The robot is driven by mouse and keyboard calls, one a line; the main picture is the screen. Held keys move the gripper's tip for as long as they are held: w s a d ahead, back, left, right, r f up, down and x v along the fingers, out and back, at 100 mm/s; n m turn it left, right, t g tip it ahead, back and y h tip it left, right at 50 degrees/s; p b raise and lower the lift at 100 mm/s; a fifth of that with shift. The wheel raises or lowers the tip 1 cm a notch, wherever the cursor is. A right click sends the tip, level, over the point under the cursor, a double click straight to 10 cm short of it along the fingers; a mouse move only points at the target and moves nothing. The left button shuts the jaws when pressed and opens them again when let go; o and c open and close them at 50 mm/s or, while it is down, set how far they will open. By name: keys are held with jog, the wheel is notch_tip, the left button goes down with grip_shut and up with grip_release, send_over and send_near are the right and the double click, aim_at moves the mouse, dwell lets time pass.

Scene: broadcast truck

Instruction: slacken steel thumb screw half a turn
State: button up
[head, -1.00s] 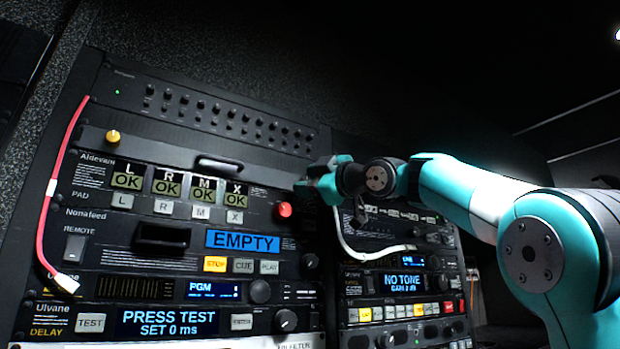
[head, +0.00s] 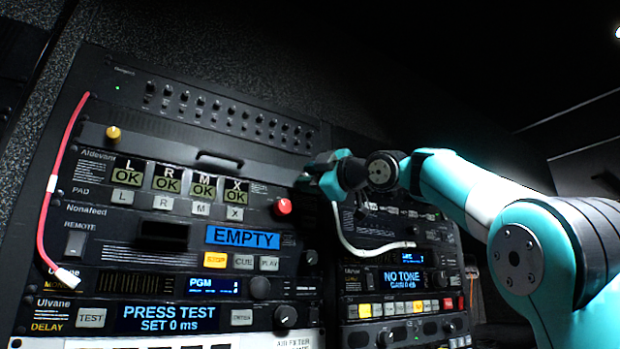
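My gripper (head: 314,177) is at the right end of the dark panel (head: 140,144) that carries a black handle, above the red knob. Its fingers are small, dark and seen from the side, so I cannot tell whether they are open or shut. No steel thumb screw shows clearly; the spot at the panel's right end is covered by my gripper. A brass-yellow thumb screw (head: 113,133) sits at the panel's left end, far from my gripper.
A red knob (head: 283,207) stands just below my gripper. A white cable (head: 350,243) loops below my wrist. The black handle (head: 219,162) sticks out left of my gripper. A red cable (head: 57,185) hangs at far left. Dark open space lies above my arm.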

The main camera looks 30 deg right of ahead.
jog(key=shift+o, duration=1.1)
jog(key=b+v, duration=0.6)
jog(key=v, duration=1.1)
jog(key=shift+s, duration=0.2)
jog(key=shift+d+f, duration=0.1)
jog(key=shift+f, duration=0.1)
